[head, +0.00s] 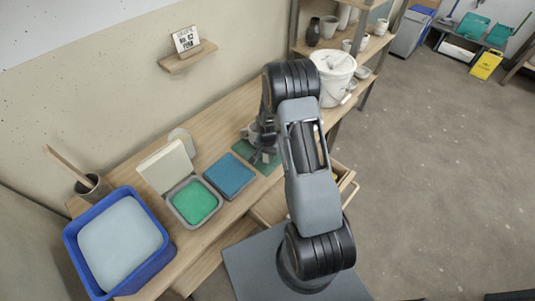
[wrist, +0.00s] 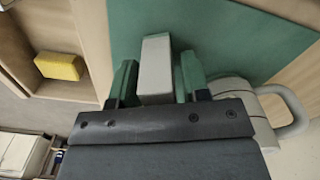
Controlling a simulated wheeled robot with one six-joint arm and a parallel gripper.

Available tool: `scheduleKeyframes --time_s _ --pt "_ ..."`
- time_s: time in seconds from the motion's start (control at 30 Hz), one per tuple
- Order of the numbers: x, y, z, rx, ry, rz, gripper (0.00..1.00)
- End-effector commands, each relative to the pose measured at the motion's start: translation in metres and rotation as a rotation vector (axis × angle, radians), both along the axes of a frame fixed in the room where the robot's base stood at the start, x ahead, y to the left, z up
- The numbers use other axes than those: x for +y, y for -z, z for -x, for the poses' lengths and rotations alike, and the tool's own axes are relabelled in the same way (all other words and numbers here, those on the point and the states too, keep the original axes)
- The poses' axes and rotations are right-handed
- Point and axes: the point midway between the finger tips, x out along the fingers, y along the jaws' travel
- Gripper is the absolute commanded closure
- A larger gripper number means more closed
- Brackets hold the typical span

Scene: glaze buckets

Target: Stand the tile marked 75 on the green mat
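The dark green mat (head: 269,168) lies on the bench, partly hidden by my arm. It also fills much of the wrist view (wrist: 235,35). A pale grey tile (wrist: 155,68) stands between my gripper's green fingers, over or on the mat; I cannot tell if its foot touches. No number shows on the faces I see. My gripper (wrist: 158,75) points down around the tile. A thin gap shows beside the right finger, so it looks slightly open. In the head view my gripper (head: 264,153) is low at the mat.
A grey mug (wrist: 262,105) is close to my gripper's right side. An open drawer holds a yellow sponge (wrist: 60,66). A blue tray (head: 229,175), a green tray (head: 194,203) and a blue tub (head: 160,262) stand left. A white bucket (head: 332,80) stands behind.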

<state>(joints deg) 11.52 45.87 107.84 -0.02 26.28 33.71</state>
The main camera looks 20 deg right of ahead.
Motion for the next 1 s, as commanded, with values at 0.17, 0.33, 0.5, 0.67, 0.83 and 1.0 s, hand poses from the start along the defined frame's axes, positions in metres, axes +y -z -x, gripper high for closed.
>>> scheduleKeyframes --time_s 0.17,0.33,0.5,0.67,0.83,1.0 --pt "0.000 0.000 0.000 0.000 0.000 0.000 0.48" --pt "0.000 -0.002 0.000 0.000 0.000 0.000 0.48" --pt "0.000 -0.016 -0.001 -0.004 0.000 0.001 0.48" --pt "0.000 -0.047 -0.001 -0.005 0.000 0.001 0.48" --pt "0.000 -0.080 -0.001 -0.005 0.000 0.001 0.48" --pt "0.000 -0.105 0.000 -0.003 0.000 0.000 0.48"
